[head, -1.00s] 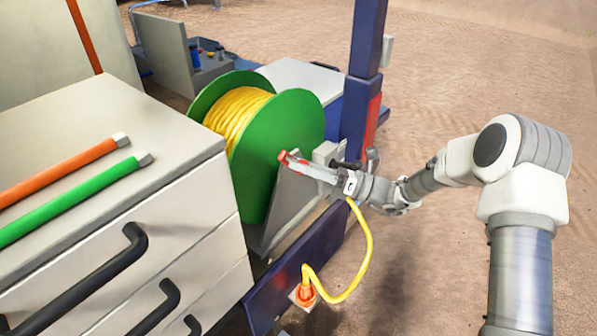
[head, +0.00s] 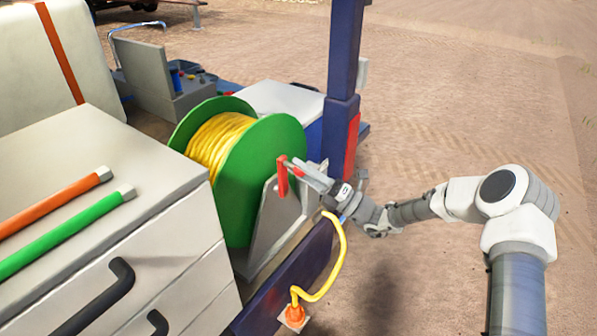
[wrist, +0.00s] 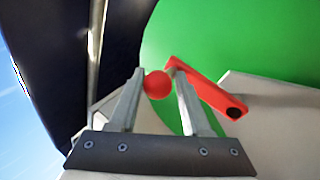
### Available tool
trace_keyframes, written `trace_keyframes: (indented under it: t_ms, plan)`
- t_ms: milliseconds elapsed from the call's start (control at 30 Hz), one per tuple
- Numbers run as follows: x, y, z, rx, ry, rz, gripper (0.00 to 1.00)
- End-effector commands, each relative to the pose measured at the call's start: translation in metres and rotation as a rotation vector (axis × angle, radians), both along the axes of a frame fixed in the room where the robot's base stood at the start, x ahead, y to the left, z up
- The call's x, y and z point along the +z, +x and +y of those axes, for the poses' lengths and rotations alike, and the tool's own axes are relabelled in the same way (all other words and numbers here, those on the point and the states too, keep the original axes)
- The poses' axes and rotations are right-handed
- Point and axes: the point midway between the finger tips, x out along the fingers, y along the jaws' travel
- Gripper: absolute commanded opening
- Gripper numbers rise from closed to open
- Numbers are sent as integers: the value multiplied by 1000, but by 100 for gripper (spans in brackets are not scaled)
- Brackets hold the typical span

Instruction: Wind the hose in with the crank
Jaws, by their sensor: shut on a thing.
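A green reel (head: 262,160) wound with yellow hose (head: 217,143) stands in a grey bracket (head: 277,222) beside the white drawer unit. A red crank (head: 283,178) is on the reel's near side; its arm (wrist: 210,88) and round red knob (wrist: 157,84) show in the wrist view. My gripper (head: 299,168) is shut on the crank's knob, with a finger on each side in the wrist view (wrist: 158,88). A loose length of hose (head: 339,258) hangs below my wrist and curves down to an orange end piece (head: 294,315).
The white drawer unit (head: 85,140) with black handles fills the left, with an orange tube (head: 50,205) and a green tube (head: 65,220) on top. A dark blue post (head: 343,75) rises behind my gripper. Open sandy ground lies right.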

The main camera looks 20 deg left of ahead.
Motion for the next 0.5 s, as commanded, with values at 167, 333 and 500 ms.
trace_keyframes:
  t_ms: [167, 333, 500]
  plan:
    - [8, 3, 0, -3, 20, 2, 0]
    - [8, 3, 0, -4, 20, 2, 0]
    - [9, 3, 0, -4, 20, 1, 54]
